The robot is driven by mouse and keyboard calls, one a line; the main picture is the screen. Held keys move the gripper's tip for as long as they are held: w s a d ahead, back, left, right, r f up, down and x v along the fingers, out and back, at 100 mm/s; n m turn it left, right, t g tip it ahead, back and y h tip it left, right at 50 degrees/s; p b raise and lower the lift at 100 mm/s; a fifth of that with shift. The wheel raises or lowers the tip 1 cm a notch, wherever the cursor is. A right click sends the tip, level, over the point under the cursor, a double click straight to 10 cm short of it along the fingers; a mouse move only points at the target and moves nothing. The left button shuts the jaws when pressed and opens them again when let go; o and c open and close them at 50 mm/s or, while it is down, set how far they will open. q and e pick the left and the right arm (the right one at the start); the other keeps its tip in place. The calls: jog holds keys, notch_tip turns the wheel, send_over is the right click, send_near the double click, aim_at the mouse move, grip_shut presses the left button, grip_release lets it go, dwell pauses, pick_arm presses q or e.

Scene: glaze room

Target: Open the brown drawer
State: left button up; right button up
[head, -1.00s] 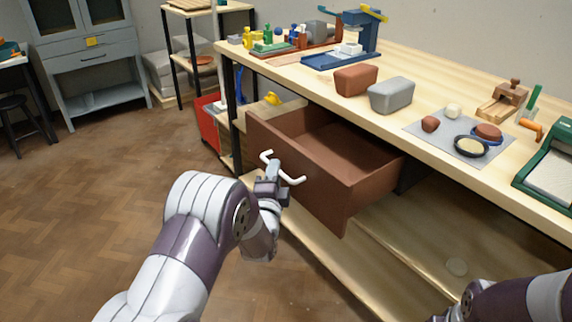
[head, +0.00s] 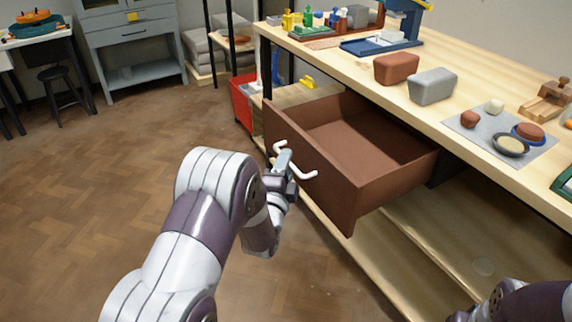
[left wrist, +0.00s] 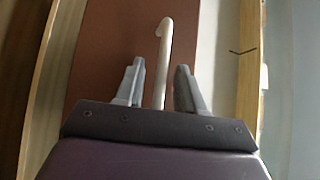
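The brown drawer (head: 312,165) stands pulled well out from under the workbench, and its inside looks empty. Its white bar handle (head: 306,172) is on the front panel. My left gripper (head: 283,162) is at this handle. In the left wrist view, the handle bar (left wrist: 163,60) runs between the two fingers of my left gripper (left wrist: 160,82), with a gap visible on each side, so the fingers are open around it. My right arm shows only partly at the lower right of the head view; its gripper is out of sight.
The workbench (head: 470,88) carries a brown container (head: 397,67), a grey container (head: 432,87) and a grey mat (head: 467,130) with small items. A red bin (head: 241,102) stands beyond the drawer. The floor left of the drawer is clear.

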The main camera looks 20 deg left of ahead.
pick_arm(q)
jog(key=s+d+f+p, duration=0.1)
jog(key=s, duration=1.1)
jog(key=shift+s+d+f+p, duration=0.25)
jog(key=shift+d+f+p, duration=0.05)
jog(key=shift+f, duration=0.05)
